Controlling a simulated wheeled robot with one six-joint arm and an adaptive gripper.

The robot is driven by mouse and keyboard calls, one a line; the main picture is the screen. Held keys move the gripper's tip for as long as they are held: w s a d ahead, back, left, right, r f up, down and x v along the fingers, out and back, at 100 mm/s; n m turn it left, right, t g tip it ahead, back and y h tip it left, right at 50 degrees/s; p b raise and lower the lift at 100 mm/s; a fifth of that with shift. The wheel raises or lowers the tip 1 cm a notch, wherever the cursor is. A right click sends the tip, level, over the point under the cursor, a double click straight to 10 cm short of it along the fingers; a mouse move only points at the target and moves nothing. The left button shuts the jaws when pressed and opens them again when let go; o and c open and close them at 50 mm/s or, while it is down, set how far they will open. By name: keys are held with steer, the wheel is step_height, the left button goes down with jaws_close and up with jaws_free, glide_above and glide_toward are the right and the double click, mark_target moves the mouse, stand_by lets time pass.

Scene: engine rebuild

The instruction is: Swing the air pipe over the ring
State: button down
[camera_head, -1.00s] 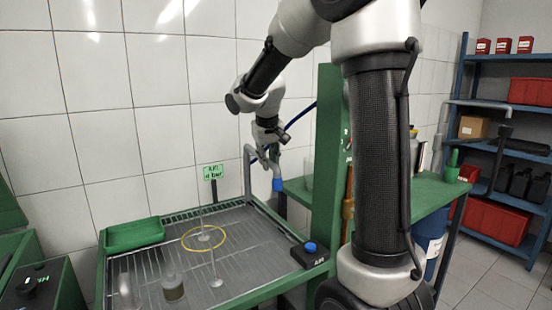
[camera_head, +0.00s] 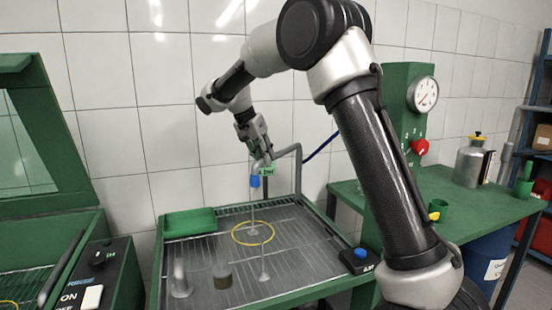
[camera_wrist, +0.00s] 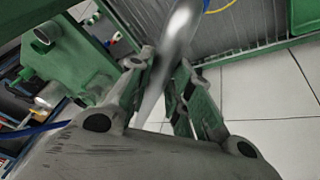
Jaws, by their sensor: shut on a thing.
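The air pipe (camera_head: 285,152) is a grey bent tube with a blue tip (camera_head: 254,182), standing at the back of the wash tray. My gripper (camera_head: 259,160) is shut on the pipe's outer arm, just above the blue tip. The wrist view shows the pipe (camera_wrist: 180,35) running between my fingers (camera_wrist: 160,85). The yellow ring (camera_head: 234,234) lies on the tray's wire grate around a thin upright rod. In the head view the blue tip appears straight above the ring, with a clear gap. Its exact depth over the ring cannot be told.
The tray (camera_head: 162,262) also holds a green bin (camera_head: 190,222), a small jar (camera_head: 222,276) and thin rods. A box with a blue button (camera_head: 360,254) sits at its right edge. A green bench (camera_head: 455,190) with a gauge post (camera_head: 400,85) stands right.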

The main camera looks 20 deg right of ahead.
steer(key=shift+w+a+m, duration=0.4)
steer(key=shift+w+a, duration=0.05)
steer(key=shift+w, duration=0.15)
steer(key=shift+r, duration=0.1)
steer(key=c, duration=1.3)
jaws_free()
steer(key=shift+w, duration=0.1)
steer(key=v, duration=1.2)
steer(key=shift+w+a, duration=0.1)
